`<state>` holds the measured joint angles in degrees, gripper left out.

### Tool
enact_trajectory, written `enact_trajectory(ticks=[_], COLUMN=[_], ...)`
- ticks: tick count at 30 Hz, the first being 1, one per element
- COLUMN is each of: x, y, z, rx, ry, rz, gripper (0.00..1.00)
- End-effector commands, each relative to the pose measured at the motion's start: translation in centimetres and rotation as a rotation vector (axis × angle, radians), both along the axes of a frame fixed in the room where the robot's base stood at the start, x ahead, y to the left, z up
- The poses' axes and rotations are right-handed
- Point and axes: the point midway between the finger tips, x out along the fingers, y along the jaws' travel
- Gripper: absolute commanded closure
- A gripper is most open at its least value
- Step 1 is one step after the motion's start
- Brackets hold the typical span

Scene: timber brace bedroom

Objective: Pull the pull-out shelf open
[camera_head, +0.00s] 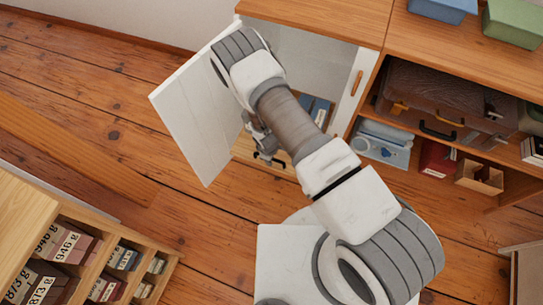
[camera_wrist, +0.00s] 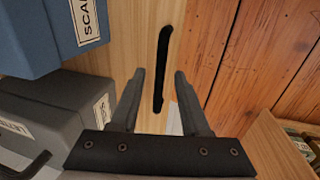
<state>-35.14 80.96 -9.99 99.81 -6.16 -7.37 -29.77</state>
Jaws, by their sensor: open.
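The pull-out shelf is a light wooden board low inside the open cabinet, seen in the head view (camera_head: 242,148) and in the wrist view (camera_wrist: 125,50). Its black bar handle (camera_wrist: 162,65) stands upright in the wrist picture, between my two fingertips. My gripper (camera_wrist: 159,73) is open and empty, with one finger on each side of the handle's line. I cannot tell how far the fingertips are from it. In the head view my gripper (camera_head: 262,138) is partly hidden by my arm, just above the handle (camera_head: 268,160).
A white cabinet door (camera_head: 193,105) stands open at left, close to my arm. A blue box (camera_wrist: 55,30) and a grey box (camera_wrist: 75,105) sit on the shelf.

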Motion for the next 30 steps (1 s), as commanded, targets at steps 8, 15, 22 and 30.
enact_trajectory(ticks=[8,15,22,30], x=[-0.4,-1.4,-2.4,-3.1], y=[0.2,0.6,1.0,1.2], z=[2.7,8.5,13.6,16.7], rx=[0.001,0.001,0.001,0.001], ry=[-0.001,-0.003,0.0,0.0], rz=[0.0,0.0,0.001,0.001], gripper=[0.54,0.54,0.54,0.54])
